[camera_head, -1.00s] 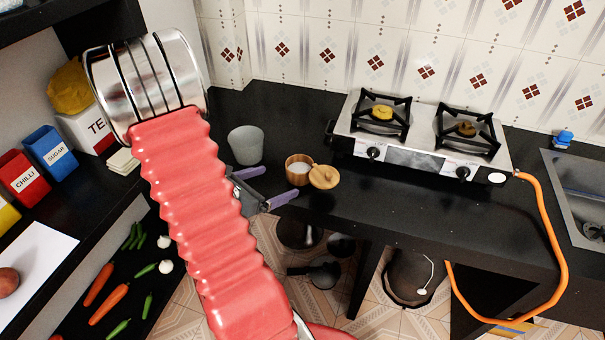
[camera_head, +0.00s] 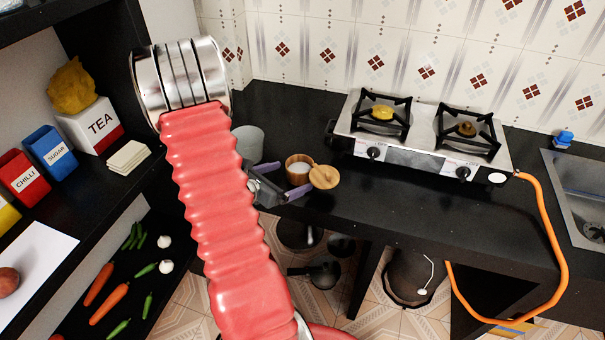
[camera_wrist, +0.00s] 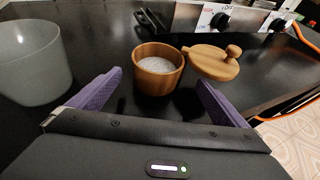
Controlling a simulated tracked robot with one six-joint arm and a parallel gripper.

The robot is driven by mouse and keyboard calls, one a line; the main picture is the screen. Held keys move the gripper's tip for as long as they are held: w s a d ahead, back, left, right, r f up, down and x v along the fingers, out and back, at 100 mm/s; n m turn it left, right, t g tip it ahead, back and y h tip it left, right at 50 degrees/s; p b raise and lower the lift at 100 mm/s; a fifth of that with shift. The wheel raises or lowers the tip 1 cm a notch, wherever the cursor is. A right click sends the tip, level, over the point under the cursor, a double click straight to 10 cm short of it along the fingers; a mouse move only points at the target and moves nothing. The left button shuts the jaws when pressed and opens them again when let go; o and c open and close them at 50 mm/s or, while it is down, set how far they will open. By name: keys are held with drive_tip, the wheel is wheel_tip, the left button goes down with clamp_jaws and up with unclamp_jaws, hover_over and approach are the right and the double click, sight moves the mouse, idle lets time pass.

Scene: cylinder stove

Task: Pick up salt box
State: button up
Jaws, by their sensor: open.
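The salt box is a small round wooden pot (camera_head: 299,170) with white salt inside, upright on the black counter. Its wooden lid (camera_head: 324,176) with a knob leans or lies beside it on the right. In the wrist view the pot (camera_wrist: 157,74) stands just ahead of my gripper (camera_wrist: 160,82), about midway between its two purple fingers, with the lid (camera_wrist: 214,62) to the right. My gripper (camera_head: 280,180) is open and empty, close in front of the pot. In the head view my red arm hides part of the gripper.
A frosted grey cup (camera_wrist: 28,62) stands left of the pot, near the left finger. A gas stove (camera_head: 420,135) with an orange hose stands to the right. The counter's front edge (camera_head: 400,225) is close. A left shelf holds TEA, SUGAR and CHILLI boxes.

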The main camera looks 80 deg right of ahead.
drive_tip(key=shift+x, duration=2.35)
drive_tip(key=shift+c, duration=0.4)
drive_tip(key=c, duration=1.6)
drive_tip(key=shift+o, duration=0.2)
drive_tip(key=shift+r, duration=0.1)
drive_tip(key=shift+r, duration=0.1)
wheel_tip(320, 180, up, 10)
